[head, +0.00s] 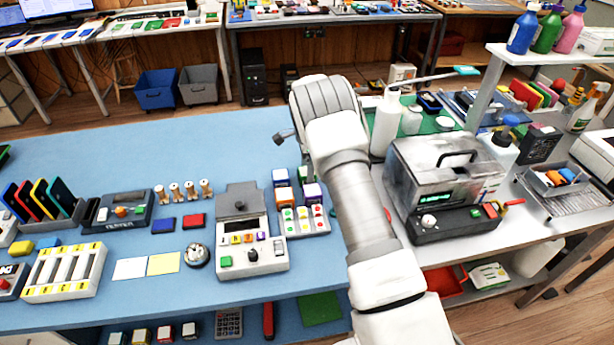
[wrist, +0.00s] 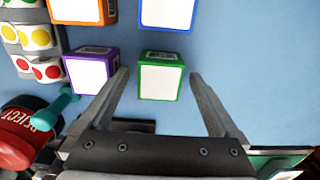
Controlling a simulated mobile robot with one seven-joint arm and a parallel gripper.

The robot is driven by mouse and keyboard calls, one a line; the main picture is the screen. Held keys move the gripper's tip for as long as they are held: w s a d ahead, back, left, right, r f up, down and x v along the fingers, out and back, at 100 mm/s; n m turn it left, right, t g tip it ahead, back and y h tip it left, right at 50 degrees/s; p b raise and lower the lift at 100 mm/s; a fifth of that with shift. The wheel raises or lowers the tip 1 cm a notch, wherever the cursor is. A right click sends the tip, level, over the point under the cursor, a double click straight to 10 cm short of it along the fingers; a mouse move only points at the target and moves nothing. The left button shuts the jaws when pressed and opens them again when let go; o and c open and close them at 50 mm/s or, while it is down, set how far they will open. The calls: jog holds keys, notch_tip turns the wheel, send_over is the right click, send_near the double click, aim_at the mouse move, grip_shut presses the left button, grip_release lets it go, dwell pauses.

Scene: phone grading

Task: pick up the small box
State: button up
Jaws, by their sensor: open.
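Several small white-faced boxes stand close together on the blue table. The wrist view shows a green-edged box (wrist: 161,76), a purple-edged box (wrist: 92,73), an orange-edged box (wrist: 82,10) and a blue-edged box (wrist: 168,12). My gripper (wrist: 158,78) is open, its two fingers on either side of the green-edged box, with visible gaps and no clear contact. The purple-edged box is just outside the left finger. In the head view, a purple box (head: 312,193) and an orange box (head: 284,197) show left of my arm; my gripper's fingers are hidden there.
A panel with coloured dots (head: 304,220) lies beside the boxes, and a grey device with a screen (head: 250,262) stands left of it. A red REJECT stamp-like object (wrist: 28,130) is near the left finger. A metal-lidded machine (head: 440,165) stands right.

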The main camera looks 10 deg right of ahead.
jog(key=shift+f, duration=0.4)
jog(key=shift+c, duration=0.3)
jog(key=c, duration=1.4)
notch_tip(320, 180, up, 9)
jog(key=s+d+r+p, duration=0.2)
jog(key=s+d, duration=0.1)
jog(key=d, duration=0.1)
jog(key=shift+s+d+f+b, duration=0.15)
jog(key=shift+f+b, duration=0.55)
jog(key=shift+f, duration=0.5)
jog(key=shift+s+d+f+b, duration=0.15)
jog(key=shift+f+b, duration=0.55)
jog(key=shift+f, duration=0.5)
